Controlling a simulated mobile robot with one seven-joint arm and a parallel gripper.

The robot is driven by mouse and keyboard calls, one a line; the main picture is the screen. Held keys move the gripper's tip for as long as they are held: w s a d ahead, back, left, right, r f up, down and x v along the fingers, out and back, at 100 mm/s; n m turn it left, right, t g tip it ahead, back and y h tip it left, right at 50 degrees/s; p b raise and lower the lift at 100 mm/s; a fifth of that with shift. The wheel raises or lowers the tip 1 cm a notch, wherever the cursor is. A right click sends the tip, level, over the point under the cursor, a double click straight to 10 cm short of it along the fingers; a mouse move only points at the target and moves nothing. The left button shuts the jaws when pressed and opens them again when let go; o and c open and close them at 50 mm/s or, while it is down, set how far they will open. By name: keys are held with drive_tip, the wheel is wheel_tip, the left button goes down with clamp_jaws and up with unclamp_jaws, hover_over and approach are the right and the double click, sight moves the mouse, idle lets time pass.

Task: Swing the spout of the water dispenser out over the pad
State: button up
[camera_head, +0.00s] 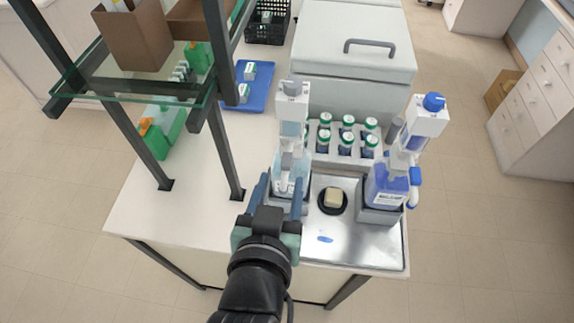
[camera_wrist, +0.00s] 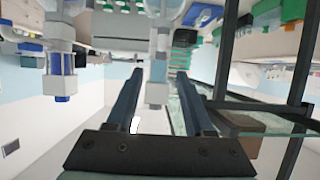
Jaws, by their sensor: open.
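The water dispenser (camera_head: 291,130), a clear bottle with a white-grey head, stands upright on the left of the metal tray. Its spout cannot be clearly made out beside my gripper. The pad (camera_head: 334,198), a small beige block in a black round dish, lies just right of it. My gripper (camera_head: 281,180) is open and empty, with its blue fingers pointing at the dispenser's lower part. In the wrist view, which looks upside down, a white dispenser part (camera_wrist: 157,65) shows between the spread fingers (camera_wrist: 160,76). I cannot tell whether they touch it.
A blue-filled dispenser (camera_head: 388,180) stands right of the pad on the metal tray (camera_head: 365,245). A rack of green-capped bottles (camera_head: 347,137) is behind, before a large grey lidded box (camera_head: 350,60). A dark-framed glass shelf (camera_head: 130,90) rises at left. The bench's left front is clear.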

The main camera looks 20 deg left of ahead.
sight(286, 160)
drive_tip(key=p+x, duration=0.2)
drive_tip(key=x, duration=0.5)
drive_tip(key=shift+w, duration=0.2)
drive_tip(key=shift+w+a+f, duration=0.15)
drive_tip(key=shift+w+f, duration=0.1)
drive_tip(key=shift+w, duration=0.15)
clamp_jaws()
idle(0.9)
